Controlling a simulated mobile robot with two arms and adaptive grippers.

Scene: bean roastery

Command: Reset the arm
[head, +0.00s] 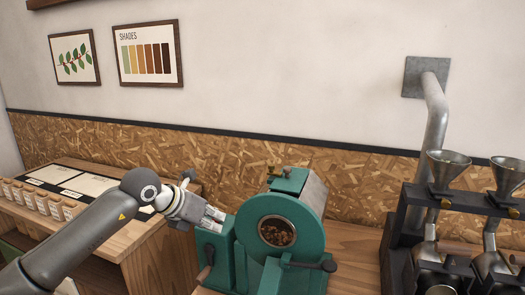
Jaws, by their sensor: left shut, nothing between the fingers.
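My left arm comes in from the lower left of the head view. Its gripper (214,220) is shut with nothing in it. It is at the left side of the green roaster (252,225), close to the top of the roaster's green side box (213,250); I cannot tell whether it touches. The roaster has a round front window (277,231) with brown beans behind it and a dark handle (308,265) below. My right gripper is not in view.
At the left, a wooden counter (140,243) holds a row of small labelled containers (42,201) and dark-bordered sheets (90,185). At the right, a black rack (397,235) carries metal funnels (449,165). A grey pipe (436,115) runs down the wall. Bare wood (357,250) lies between roaster and rack.

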